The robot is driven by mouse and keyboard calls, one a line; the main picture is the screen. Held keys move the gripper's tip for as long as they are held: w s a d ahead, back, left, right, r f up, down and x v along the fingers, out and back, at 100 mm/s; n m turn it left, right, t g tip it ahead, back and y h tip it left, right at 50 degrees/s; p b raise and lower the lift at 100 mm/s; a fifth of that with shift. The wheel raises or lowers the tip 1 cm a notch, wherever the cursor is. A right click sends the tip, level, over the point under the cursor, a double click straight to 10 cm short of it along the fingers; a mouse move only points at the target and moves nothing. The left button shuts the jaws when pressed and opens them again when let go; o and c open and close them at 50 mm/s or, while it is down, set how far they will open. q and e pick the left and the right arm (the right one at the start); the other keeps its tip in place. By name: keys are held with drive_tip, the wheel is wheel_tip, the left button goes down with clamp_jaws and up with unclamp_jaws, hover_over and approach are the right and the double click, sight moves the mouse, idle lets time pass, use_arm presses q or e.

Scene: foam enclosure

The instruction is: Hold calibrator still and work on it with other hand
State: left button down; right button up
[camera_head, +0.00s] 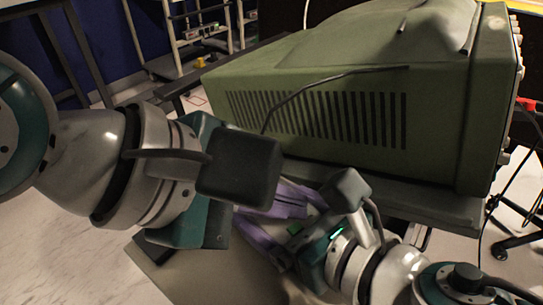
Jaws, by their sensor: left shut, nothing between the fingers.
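The calibrator appears to be the big green metal instrument (430,120) with vent slots, standing at the upper right. Its knobbed face is at the far right edge, mostly turned away. My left gripper (290,202) comes in from the left; its purple fingers are shut and empty, in front of the instrument's lower side. A dark camera box hides part of it. My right gripper (255,236) comes from the lower right. Its purple finger overlaps the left gripper in the picture, and its jaw opening is hidden. Neither gripper visibly holds the instrument.
The instrument rests on a dark support (400,196). A grey surface (200,280) lies below the grippers. Cables (493,205) hang at the right. A pale metal rack (190,45) stands at the back, with open floor at left.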

use_arm(q)
drive_tip(key=shift+r, duration=2.75)
use_arm(e)
drive_tip(key=o, duration=1.5)
drive_tip(key=shift+o, duration=0.2)
